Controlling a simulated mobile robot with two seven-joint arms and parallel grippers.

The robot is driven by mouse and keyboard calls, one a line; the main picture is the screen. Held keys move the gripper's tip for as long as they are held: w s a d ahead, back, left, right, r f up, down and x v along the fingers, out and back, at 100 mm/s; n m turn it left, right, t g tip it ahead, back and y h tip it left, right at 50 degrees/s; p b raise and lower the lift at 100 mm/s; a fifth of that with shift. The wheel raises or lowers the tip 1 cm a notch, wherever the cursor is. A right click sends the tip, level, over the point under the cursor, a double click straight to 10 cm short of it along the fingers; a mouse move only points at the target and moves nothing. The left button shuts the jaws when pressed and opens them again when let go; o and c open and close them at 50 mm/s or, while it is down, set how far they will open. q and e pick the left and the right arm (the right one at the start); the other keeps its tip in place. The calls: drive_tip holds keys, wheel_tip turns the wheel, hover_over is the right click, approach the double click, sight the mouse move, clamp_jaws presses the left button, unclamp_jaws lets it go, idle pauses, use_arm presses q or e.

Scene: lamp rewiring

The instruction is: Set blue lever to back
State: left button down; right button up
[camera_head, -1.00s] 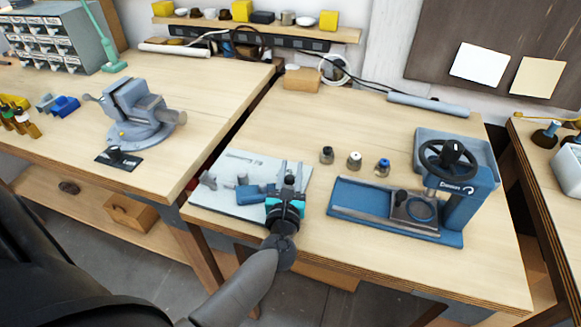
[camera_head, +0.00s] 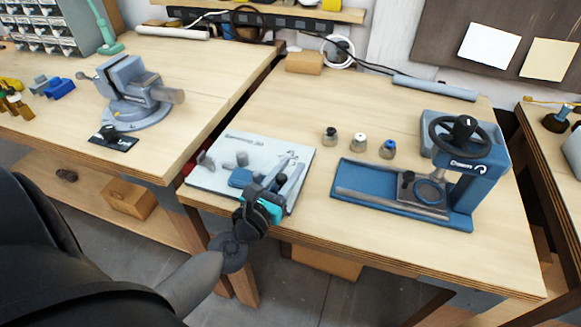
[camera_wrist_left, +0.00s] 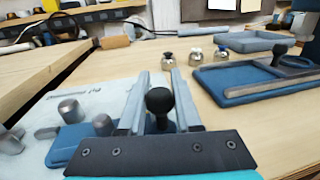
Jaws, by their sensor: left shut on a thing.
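A pale board (camera_head: 215,180) lies at the front left corner of the middle bench. It carries a blue part (camera_head: 240,178) and grey cylinders, which also show in the left wrist view (camera_wrist_left: 72,137). My left gripper (camera_head: 287,172) is over the right side of this board. In the left wrist view its two grey fingers (camera_wrist_left: 160,82) stand on either side of a black ball knob (camera_wrist_left: 160,101), shut on the lever that bears it. A little blue shows below the knob; the rest of the lever is hidden by the gripper. My right gripper is not in view.
A blue press (camera_head: 470,170) with a black handwheel stands to the right. Three small bottles (camera_head: 360,143) stand behind its base. A grey vise (camera_head: 132,95) is on the left bench. Bare bench top lies between the board and the press.

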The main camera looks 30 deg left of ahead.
use_arm(q)
drive_tip(key=shift+s+d+f, duration=0.1)
drive_tip(key=shift+d, duration=0.2)
drive_tip(key=c, duration=0.8)
unclamp_jaws()
drive_tip(key=shift+o, duration=1)
drive_tip(key=shift+s, duration=0.1)
drive_tip(key=s+b, duration=0.4)
drive_tip(key=s, duration=1.1)
drive_tip(key=shift+d+b, duration=0.3)
drive_tip(key=shift+d, duration=0.1)
